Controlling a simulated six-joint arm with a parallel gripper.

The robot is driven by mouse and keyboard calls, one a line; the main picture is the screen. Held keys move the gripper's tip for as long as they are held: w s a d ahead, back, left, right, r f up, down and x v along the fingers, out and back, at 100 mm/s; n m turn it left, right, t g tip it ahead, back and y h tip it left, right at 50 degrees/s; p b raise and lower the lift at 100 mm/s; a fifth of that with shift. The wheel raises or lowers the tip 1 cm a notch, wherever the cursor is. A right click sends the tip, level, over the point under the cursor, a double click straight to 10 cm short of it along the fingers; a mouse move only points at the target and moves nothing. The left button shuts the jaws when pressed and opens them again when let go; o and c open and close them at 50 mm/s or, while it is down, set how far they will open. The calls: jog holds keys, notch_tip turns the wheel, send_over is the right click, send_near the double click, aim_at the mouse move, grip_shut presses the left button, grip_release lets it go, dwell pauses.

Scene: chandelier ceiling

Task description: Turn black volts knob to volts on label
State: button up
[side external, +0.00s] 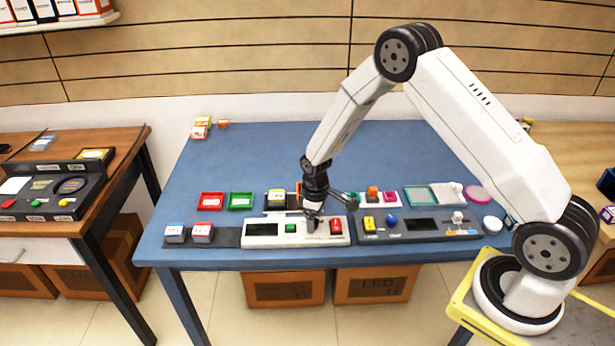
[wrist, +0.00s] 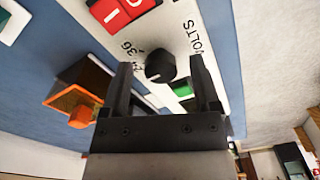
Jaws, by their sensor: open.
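The black volts knob (wrist: 160,66) sits on a white panel (wrist: 177,25) in the wrist view. A "VOLTS" label (wrist: 195,38) is printed to its right, and a "36" marking (wrist: 125,47) is to its upper left. My gripper (wrist: 161,61) is open, with one finger on each side of the knob and visible gaps between; I cannot tell how deep the fingers reach. The direction of the knob's pointer is not clear. In the side view my gripper (side external: 313,213) is down at the white panel (side external: 262,242), and the knob is hidden there.
A dark panel (side external: 440,233) adjoins on the right. An orange-rimmed box (wrist: 72,97) is left of the fingers.

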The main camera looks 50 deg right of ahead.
aim_at(316, 223)
jog(key=shift+r, duration=3.8)
jog(key=shift+r, duration=0.1)
jog(key=shift+s+a+r, duration=0.15)
jog(key=shift+s+r, duration=0.25)
jog(key=shift+r, duration=0.05)
jog(key=s+a+r+m+t, duration=0.1)
jog(key=s+r, duration=0.3)
jog(key=s, duration=0.4)
jog(key=s+a+r+m+t, duration=0.1)
jog(key=s+a+r+m, duration=0.2)
jog(key=s, duration=0.5)
jog(key=shift+s+r+t, duration=0.3)
jog(key=shift+s+r, duration=0.05)
jog(key=shift+r, duration=0.35)
